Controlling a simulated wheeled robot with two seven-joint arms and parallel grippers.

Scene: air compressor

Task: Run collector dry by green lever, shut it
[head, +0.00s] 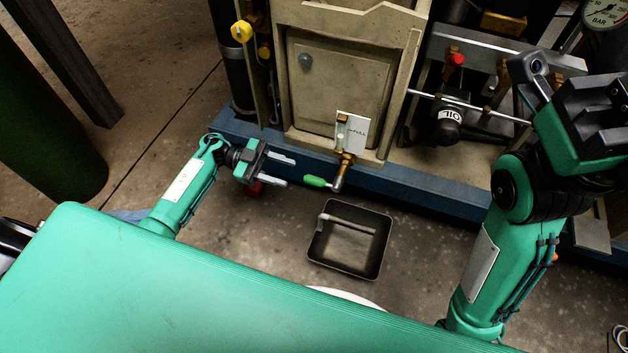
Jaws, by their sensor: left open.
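The green lever (315,182) sticks out to the left from a brass drain valve (343,168) at the foot of the beige compressor cabinet. Above the valve is a small sight glass (341,132) beside a white card marked FULL (357,131); the liquid level is too small to read surely. My left gripper (288,171) is open and empty, its two fingers pointing right, a short way left of the green lever and apart from it. My right arm stands at the right; its gripper end (595,105) is dark and its fingers cannot be made out.
A black square tray (322,262) lies on the floor below the valve, with a grey metal tool or pipe (345,224) in it. A red knob (254,189) is just under my left gripper. A pressure gauge (605,13) is top right.

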